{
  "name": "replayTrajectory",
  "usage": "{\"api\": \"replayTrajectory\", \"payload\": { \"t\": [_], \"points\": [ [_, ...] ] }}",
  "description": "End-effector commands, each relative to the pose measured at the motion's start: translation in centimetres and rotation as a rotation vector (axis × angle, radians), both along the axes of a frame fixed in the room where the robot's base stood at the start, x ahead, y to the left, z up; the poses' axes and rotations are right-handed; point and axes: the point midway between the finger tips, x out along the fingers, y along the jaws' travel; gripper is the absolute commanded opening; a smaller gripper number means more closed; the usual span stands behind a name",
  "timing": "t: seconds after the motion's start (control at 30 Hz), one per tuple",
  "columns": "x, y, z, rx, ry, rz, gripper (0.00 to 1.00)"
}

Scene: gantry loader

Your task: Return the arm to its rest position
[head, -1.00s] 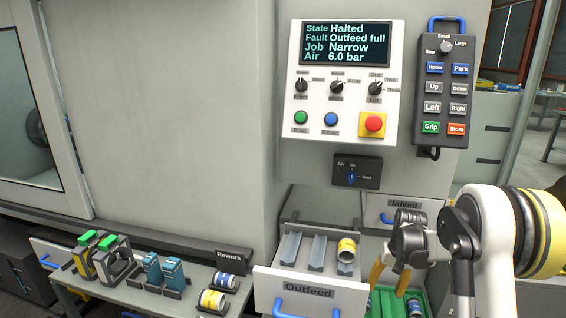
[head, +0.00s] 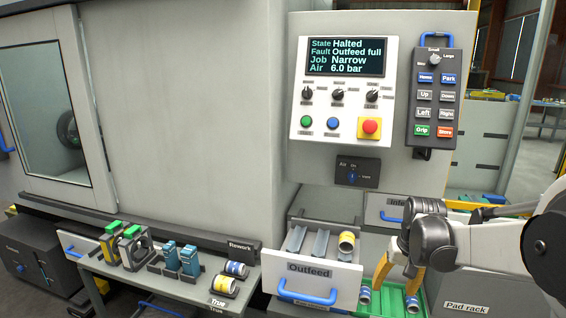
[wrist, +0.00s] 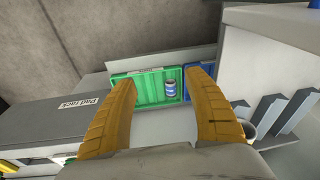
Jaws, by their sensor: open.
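My gripper (head: 398,275) is at the lower right of the head view, its yellow-orange fingers pointing down. In the wrist view my gripper (wrist: 168,90) has its two fingers spread wide with nothing between them. It is above a green tray (wrist: 151,90), to the right of the open Outfeed drawer (head: 310,271). The green tray (head: 376,302) shows partly behind the fingers in the head view. A blue-and-white can (wrist: 170,88) stands in the tray, beyond the fingertips and apart from them.
A Rework bench (head: 205,292) with several parts stands to the left. The control panel (head: 345,85) reads Halted, Outfeed full. A pendant (head: 433,95) hangs beside it. A pad rack (head: 466,300) is at lower right.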

Motion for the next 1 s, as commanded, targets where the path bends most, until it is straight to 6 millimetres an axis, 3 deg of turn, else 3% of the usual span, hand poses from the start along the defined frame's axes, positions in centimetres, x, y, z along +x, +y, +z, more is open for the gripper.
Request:
{"api": "replayTrajectory", "payload": {
  "t": [0.1, 0.2, 0.4, 0.6, 0.7, 0.83, 1.0],
  "points": [
    [-3.4, 2.2, 3.9, -0.023, -0.062, 0.028, 0.61],
    [-6.4, 3.9, 6.4, -0.041, -0.119, 0.051, 0.61],
    [-12.8, 6.7, 9.4, -0.073, -0.232, 0.098, 0.61],
    [-18.9, 8.8, 9.8, -0.097, -0.347, 0.146, 0.61],
    [-21.1, 9.5, 9.3, -0.106, -0.391, 0.165, 0.61],
    [-22.7, 9.9, 8.8, -0.113, -0.429, 0.179, 0.61],
    [-23.2, 10.0, 8.5, -0.115, -0.444, 0.186, 0.61]
  ]
}}
